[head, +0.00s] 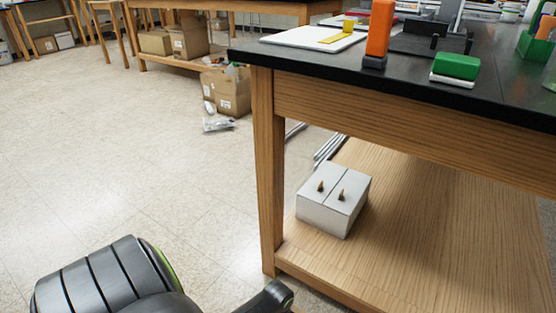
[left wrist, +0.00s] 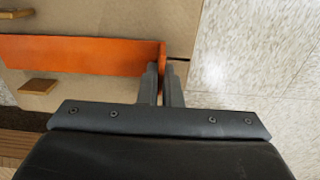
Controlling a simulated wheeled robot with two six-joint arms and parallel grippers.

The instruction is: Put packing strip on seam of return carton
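In the left wrist view, the orange packing strip (left wrist: 80,54) lies across or just above a tan carton surface (left wrist: 110,18); I cannot tell whether it touches. Two small wooden pegs (left wrist: 38,86) show on either side of the strip. A short dark line, perhaps the seam, shows past the strip's right end. My left gripper (left wrist: 162,72) is shut on the upright tab at that end. In the head view, a pale grey box (head: 325,215) with a seam and two wooden pegs stands on the lower shelf; I cannot tell whether it is the same carton. My right gripper is not in view.
The wooden bench has a black top (head: 420,85) bearing an orange tool (head: 379,30) and a green block (head: 456,66). Its leg (head: 268,170) stands left of the grey box. The lower shelf (head: 440,235) is clear to the right. Cardboard boxes (head: 230,92) stand farther back.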

